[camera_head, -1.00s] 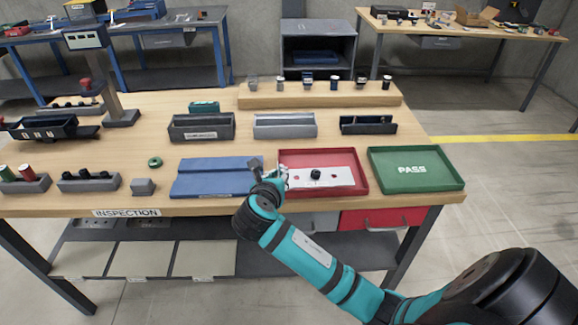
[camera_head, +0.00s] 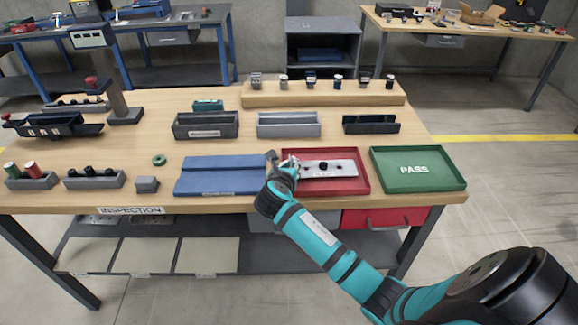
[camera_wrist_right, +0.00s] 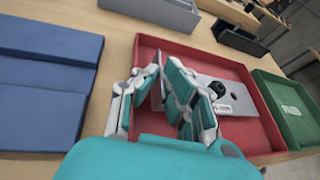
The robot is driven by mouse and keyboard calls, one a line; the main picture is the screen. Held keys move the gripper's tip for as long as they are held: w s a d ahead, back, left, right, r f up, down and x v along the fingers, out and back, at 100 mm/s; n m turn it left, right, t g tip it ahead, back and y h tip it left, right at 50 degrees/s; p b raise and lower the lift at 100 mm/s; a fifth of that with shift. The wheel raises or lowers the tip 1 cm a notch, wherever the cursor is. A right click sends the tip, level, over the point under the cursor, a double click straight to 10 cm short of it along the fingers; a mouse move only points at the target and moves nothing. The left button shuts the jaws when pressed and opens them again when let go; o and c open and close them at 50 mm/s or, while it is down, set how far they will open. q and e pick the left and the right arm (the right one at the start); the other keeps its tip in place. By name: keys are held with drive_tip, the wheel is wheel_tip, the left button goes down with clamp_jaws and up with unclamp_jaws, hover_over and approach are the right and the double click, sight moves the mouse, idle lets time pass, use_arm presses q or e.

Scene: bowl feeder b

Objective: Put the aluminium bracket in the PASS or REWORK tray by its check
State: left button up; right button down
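The aluminium bracket (camera_head: 340,168) is a grey metal plate with holes and a black round part on it. It is over the red tray (camera_head: 363,185), within its outline; I cannot tell whether it touches the floor. My right gripper (camera_head: 284,163) is at the bracket's left end. In the right wrist view, its fingers (camera_wrist_right: 160,80) stand close together on either side of a grey part of the bracket (camera_wrist_right: 240,98) and appear shut on it. The fingers hide that end. The green PASS tray (camera_head: 413,187) is empty, right of the red tray. My left gripper is out of view.
A blue two-level block (camera_head: 222,173) lies left of the red tray. Grey bins (camera_head: 205,131) and a dark holder (camera_head: 370,125) stand behind. A wooden riser (camera_head: 320,99) with several small parts is at the back. The table's front edge is close.

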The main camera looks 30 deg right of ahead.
drive_tip(key=shift+f, duration=0.55)
drive_tip(key=c, duration=1.5)
unclamp_jaws()
drive_tip(key=shift+s, duration=0.1)
drive_tip(key=shift+a+r, duration=0.1)
drive_tip(key=shift+r, duration=0.1)
drive_tip(key=v, duration=1.2)
drive_tip(key=shift+r, duration=0.4)
